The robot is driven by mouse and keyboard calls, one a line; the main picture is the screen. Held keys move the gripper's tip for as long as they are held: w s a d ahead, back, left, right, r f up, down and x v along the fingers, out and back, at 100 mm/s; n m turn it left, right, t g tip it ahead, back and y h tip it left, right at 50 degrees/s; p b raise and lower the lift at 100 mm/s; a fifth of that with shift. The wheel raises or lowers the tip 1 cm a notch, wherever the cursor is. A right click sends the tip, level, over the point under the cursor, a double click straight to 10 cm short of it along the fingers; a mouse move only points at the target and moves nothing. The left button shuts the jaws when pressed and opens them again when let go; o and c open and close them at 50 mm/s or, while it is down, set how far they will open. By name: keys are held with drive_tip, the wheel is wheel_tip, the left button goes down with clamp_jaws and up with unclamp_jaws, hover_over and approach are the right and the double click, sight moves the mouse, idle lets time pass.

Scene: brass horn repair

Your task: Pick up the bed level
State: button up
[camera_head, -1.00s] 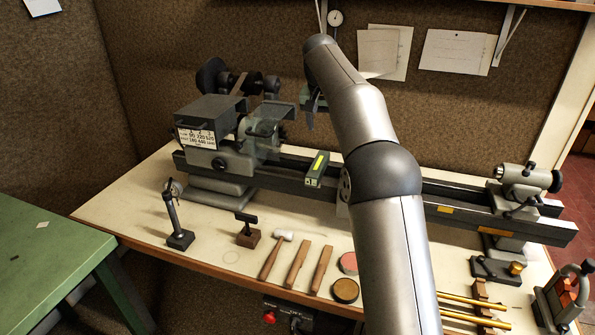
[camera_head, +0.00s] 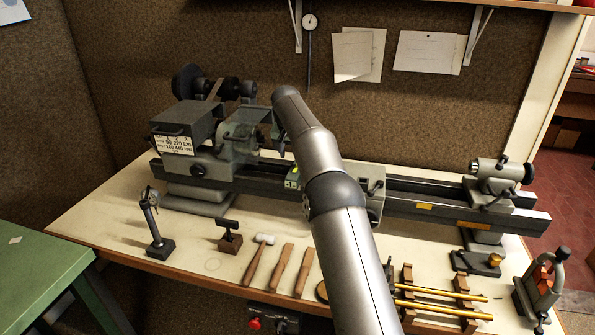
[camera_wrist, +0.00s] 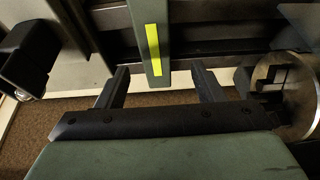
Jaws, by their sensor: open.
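The bed level is a green bar with a bright yellow strip. In the head view the bed level (camera_head: 292,181) lies across the lathe bed, partly hidden behind my arm. In the wrist view the bed level (camera_wrist: 163,70) points down from the top edge, its near end close to the gap between my fingers. My gripper (camera_wrist: 160,78) is open and empty, with one dark finger on each side of the level's end and no contact visible. In the head view my gripper is mostly hidden behind my arm.
The lathe headstock (camera_head: 235,135) stands left of the level, the tailstock (camera_head: 490,182) far right. A round chuck-like part (camera_wrist: 287,95) is close to my right finger in the wrist view. A mallet (camera_head: 258,258) and other tools lie along the bench front.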

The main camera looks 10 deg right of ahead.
drive_tip(key=shift+s+p+x, duration=0.2)
drive_tip(key=shift+s+x, duration=0.05)
drive_tip(key=shift+x, duration=1.1)
drive_tip(key=shift+s+p+x, duration=0.15)
drive_tip(key=shift+s+x, duration=0.05)
drive_tip(key=shift+x, duration=1.15)
drive_tip(key=shift+d+f, duration=0.1)
drive_tip(key=shift+f, duration=0.05)
drive_tip(key=c, duration=1.2)
clamp_jaws()
